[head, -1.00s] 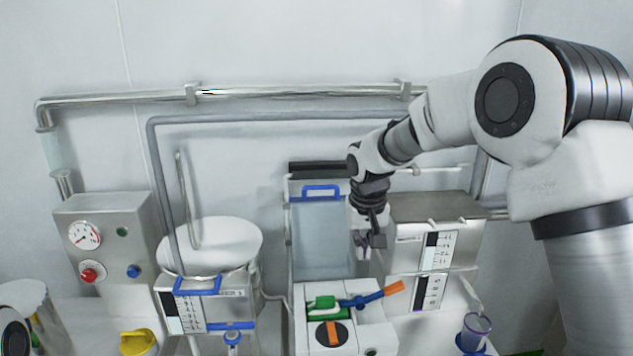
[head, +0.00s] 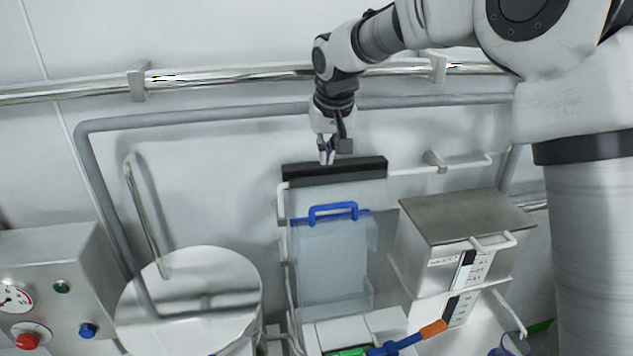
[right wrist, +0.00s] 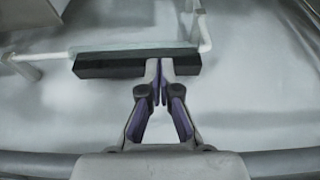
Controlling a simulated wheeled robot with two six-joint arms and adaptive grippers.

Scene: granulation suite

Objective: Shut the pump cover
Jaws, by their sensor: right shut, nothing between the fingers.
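The pump cover, a clear panel (head: 333,268) with a blue handle (head: 333,211) along its top edge, stands raised behind the pump (head: 362,328) in the head view. The pump, a white block with green and blue parts on top, is cut off by the bottom edge. My right gripper (head: 327,161) is shut and empty. It points down at the black bar above the cover, higher than the blue handle and apart from it. In the right wrist view, its closed fingertips (right wrist: 160,98) overlap the black bar; I cannot tell whether they touch it. My left gripper is out of view.
The black bar (head: 334,171) sits on a white pipe frame near the wall. A steel box (head: 466,217) stands right of the cover, a round lidded vessel (head: 190,300) left of it. An orange-tipped blue lever (head: 405,342) sticks out at the pump. Pipes run along the wall.

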